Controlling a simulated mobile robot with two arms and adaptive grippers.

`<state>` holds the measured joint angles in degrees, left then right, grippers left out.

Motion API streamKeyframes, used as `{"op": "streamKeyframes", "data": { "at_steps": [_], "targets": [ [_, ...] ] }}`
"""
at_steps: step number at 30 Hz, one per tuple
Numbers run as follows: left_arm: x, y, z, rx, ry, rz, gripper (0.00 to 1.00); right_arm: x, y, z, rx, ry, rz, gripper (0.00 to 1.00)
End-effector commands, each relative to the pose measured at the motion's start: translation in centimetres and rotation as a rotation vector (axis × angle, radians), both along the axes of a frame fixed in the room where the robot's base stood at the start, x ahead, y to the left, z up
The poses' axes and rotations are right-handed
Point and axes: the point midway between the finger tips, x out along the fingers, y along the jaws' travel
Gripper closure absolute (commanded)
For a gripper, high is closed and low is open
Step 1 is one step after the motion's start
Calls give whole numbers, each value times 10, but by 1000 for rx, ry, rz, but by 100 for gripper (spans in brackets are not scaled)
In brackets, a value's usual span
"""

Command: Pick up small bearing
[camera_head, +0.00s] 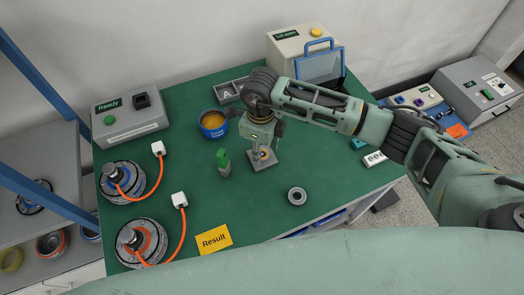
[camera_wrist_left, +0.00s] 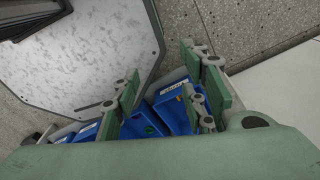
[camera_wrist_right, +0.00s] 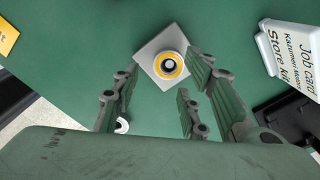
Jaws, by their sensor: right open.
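A grey metal ring like a bearing (camera_head: 297,196) lies flat on the green table, right of and nearer than the square stand. Part of a pale ring (camera_wrist_right: 122,125) shows behind the left finger in the right wrist view. A square grey stand (camera_head: 262,163) carries a round part with a yellow ring (camera_wrist_right: 168,66). I cannot tell which ring is the small bearing. My right gripper (camera_head: 264,143) points down close above the stand. It is open and empty, with its fingers (camera_wrist_right: 162,98) apart. My left gripper (camera_wrist_left: 168,98) is open and empty, away from the table top, over blue bins.
A green-topped part (camera_head: 224,163) and a blue pot (camera_head: 213,123) stand left of my right gripper. Two hub motors (camera_head: 124,182) with orange cables lie at the left. The yellow Result card (camera_head: 213,239) lies at the front edge. Blue bins (camera_wrist_left: 176,110) show below my left gripper.

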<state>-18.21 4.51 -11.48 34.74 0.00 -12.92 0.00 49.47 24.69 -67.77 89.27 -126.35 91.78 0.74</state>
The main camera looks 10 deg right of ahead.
Motion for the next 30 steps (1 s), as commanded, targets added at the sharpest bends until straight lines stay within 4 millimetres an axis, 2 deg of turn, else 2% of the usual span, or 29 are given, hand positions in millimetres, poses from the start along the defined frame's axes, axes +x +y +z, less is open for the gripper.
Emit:
{"op": "streamKeyframes", "data": {
  "at_steps": [1, 4, 7, 12, 14, 28, 30],
  "targets": [
    [-6, 0, 11, 1, 8, -1, 60, -3, 0, -4, -1, 6, -3, 60],
    [-7, 1, 13, 1, 7, -1, 60, -2, 0, -20, 1, 4, -2, 60],
    [8, 0, 15, -1, -14, -2, 60, -1, 0, -30, 1, 2, -1, 60],
    [40, -3, 17, -6, -61, -2, 60, -1, 0, -33, 3, -1, 0, 60],
    [43, -3, 17, -6, -66, -2, 60, -1, 0, -33, 4, 0, 0, 60],
    [15, 0, 15, -1, -23, -1, 60, -2, 1, -33, 5, 4, 1, 99],
    [15, 0, 15, -1, -24, 0, 60, -3, 2, -33, 6, 5, 2, 100]
  ]
}}
